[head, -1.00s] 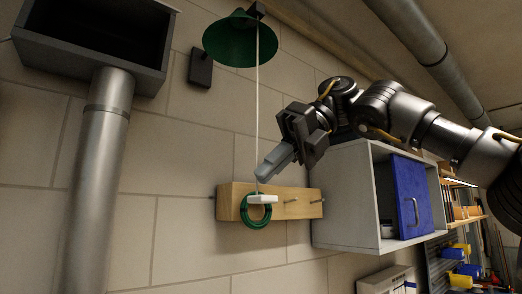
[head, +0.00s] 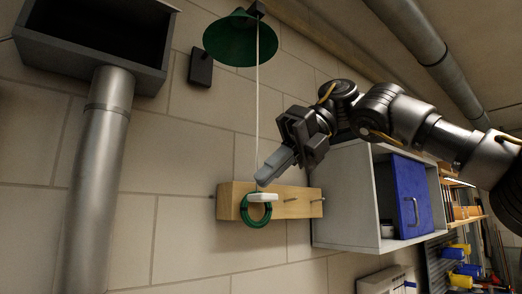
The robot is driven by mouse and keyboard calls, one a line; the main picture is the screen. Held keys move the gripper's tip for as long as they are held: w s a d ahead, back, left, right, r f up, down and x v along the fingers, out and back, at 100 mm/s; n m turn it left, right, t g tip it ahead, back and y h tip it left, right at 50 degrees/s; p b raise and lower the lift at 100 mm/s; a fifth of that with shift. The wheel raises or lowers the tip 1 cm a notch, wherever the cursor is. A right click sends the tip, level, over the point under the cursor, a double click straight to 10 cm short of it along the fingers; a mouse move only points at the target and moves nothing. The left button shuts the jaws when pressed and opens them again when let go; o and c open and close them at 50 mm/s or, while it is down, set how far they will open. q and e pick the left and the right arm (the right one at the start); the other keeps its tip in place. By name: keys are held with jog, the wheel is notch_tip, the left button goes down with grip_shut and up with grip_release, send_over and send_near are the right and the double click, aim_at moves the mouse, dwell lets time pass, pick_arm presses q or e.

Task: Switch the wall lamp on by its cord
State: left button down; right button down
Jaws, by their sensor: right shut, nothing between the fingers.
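The wall lamp has a green cone shade (head: 229,40) at the top of the head view, and no glow shows on it. Its pale cord (head: 257,110) hangs straight down to a white pull handle (head: 263,197). My right gripper (head: 262,182) is shut and empty, its fingertips just above the handle and close by the cord. I cannot tell whether the fingers touch either one. The cord's lowest stretch is partly hidden at the fingertips. My left gripper is not in view.
A wooden peg rail (head: 292,202) with a green ring (head: 256,213) is behind the handle. A grey cabinet (head: 345,230) with a blue door (head: 411,195) is to the right. A metal duct (head: 97,190) stands at left.

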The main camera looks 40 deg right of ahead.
jog(key=shift+f+b, duration=0.6)
jog(key=shift+f, duration=0.35)
dwell(1.0)
jog(key=shift+r, duration=0.1)
jog(key=shift+r+p, duration=1.35)
jog(key=shift+p, duration=0.2)
notch_tip(320, 180, up, 2)
jog(key=shift+r+p, duration=0.15)
jog(key=shift+p, duration=0.2)
notch_tip(320, 180, up, 4)
jog(key=shift+w+f, duration=0.1)
jog(key=shift+f, duration=0.1)
